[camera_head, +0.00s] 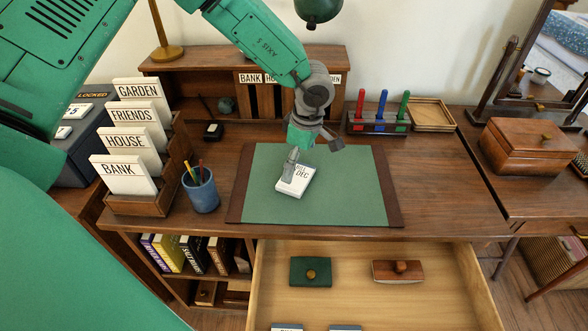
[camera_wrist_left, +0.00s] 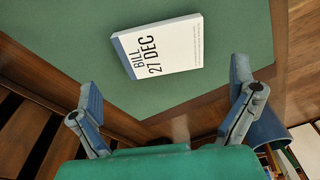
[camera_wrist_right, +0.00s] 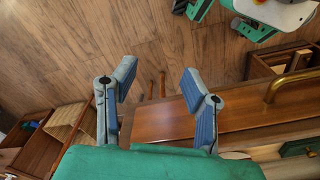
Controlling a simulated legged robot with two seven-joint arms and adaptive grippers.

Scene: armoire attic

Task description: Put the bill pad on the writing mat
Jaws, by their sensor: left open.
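The bill pad (camera_head: 297,181), a small white block with a blue edge and the text "BILL 27 DEC", lies flat on the green writing mat (camera_head: 345,190). It also shows in the left wrist view (camera_wrist_left: 165,50), with green mat around it. My left gripper (camera_head: 312,146) is above the mat at the pad. In the left wrist view its fingers (camera_wrist_left: 165,112) are spread wide with nothing between them, and the pad lies beyond the fingertips. My right gripper (camera_wrist_right: 158,82) is open and empty above the wooden floor, beside a wooden furniture edge; it is not seen in the head view.
A blue pen cup (camera_head: 201,191) and a wooden card rack (camera_head: 140,203) stand left of the mat. A stand with coloured markers (camera_head: 379,122) is behind it. An open drawer (camera_head: 350,292) juts out in front. A wooden box (camera_head: 525,148) sits at right.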

